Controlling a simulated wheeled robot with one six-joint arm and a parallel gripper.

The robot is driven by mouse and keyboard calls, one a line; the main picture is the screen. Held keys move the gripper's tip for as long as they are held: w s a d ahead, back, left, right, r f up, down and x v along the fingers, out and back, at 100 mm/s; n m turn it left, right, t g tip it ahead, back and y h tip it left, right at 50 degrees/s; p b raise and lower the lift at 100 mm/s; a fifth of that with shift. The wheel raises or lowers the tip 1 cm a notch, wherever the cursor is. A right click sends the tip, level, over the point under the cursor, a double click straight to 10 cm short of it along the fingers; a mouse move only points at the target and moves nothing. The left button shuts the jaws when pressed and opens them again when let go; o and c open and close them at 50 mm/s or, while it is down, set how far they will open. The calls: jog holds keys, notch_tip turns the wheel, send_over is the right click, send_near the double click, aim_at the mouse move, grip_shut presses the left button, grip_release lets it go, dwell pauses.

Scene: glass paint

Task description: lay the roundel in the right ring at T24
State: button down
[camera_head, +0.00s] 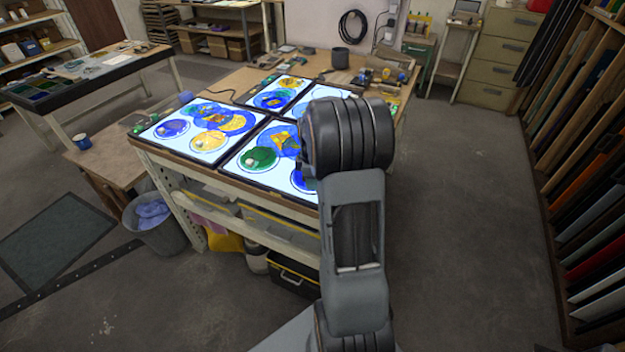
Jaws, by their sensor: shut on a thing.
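The left panel bears a blue roundel (173,128), a yellow roundel (208,141) and overlapping blue and yellow pieces. The front right panel bears a green roundel (259,158) and blue and yellow pieces. My arm covers its right part. My gripper is hidden behind my arm, so what it holds does not show. I cannot read any T24 label or tell which ring is meant.
The workbench (225,186) has shelves below. A dark pot (340,58) and tools lie at its back. A bin (155,222) stands at the left, near a low table with a blue mug (82,141). Glass sheets line the right wall. The floor between is clear.

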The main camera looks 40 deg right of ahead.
jog(key=c, duration=1)
grip_release()
notch_tip(320, 180, up, 11)
jog(key=s+a+r+m, duration=0.2)
jog(key=a+r, duration=0.1)
jog(key=a, duration=0.3)
jog(key=s+a+m+t, duration=0.1)
jog(key=s+a+m, duration=0.1)
jog(key=s+a, duration=0.2)
jog(key=s+a+f+m+t, duration=0.1)
jog(key=s+a+m, duration=0.2)
jog(key=s+a, duration=0.1)
jog(key=s+a+f+m+t, duration=0.1)
jog(key=s+a+m, duration=0.2)
jog(key=a, duration=0.3)
jog(key=shift+s+a+f+t, duration=0.25)
jog(key=shift+s+t, duration=0.15)
jog(key=shift+s, duration=0.2)
